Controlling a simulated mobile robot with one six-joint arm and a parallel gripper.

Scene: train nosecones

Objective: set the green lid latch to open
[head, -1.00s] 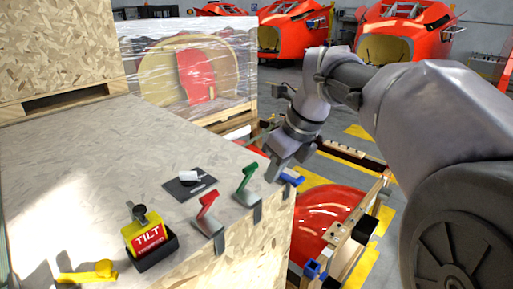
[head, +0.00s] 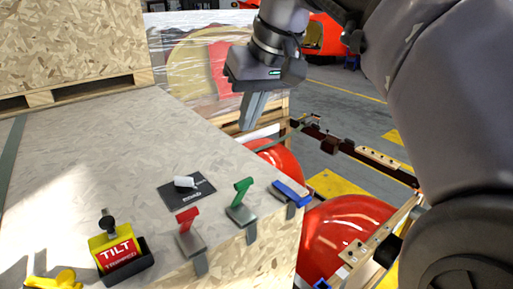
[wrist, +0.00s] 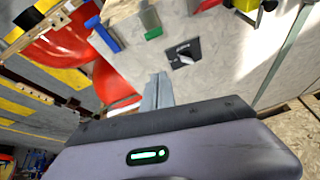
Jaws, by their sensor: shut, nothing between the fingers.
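The green lid latch (head: 242,190) stands tilted up from a grey metal plate at the crate lid's front right edge in the head view. In the wrist view the green latch (wrist: 153,33) shows at the top, just above the fingers. My gripper (head: 251,112) is shut and empty, pointing down above the lid, behind and apart from the green latch. In the wrist view its fingertips (wrist: 158,80) are together.
A red latch (head: 187,218) stands left of the green one, and a blue latch (head: 290,192) lies to its right. A black plate with a white piece (head: 187,183) lies behind them. A yellow TILT indicator (head: 115,250) sits at front left. Red nosecones (head: 350,232) lie right of the crate.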

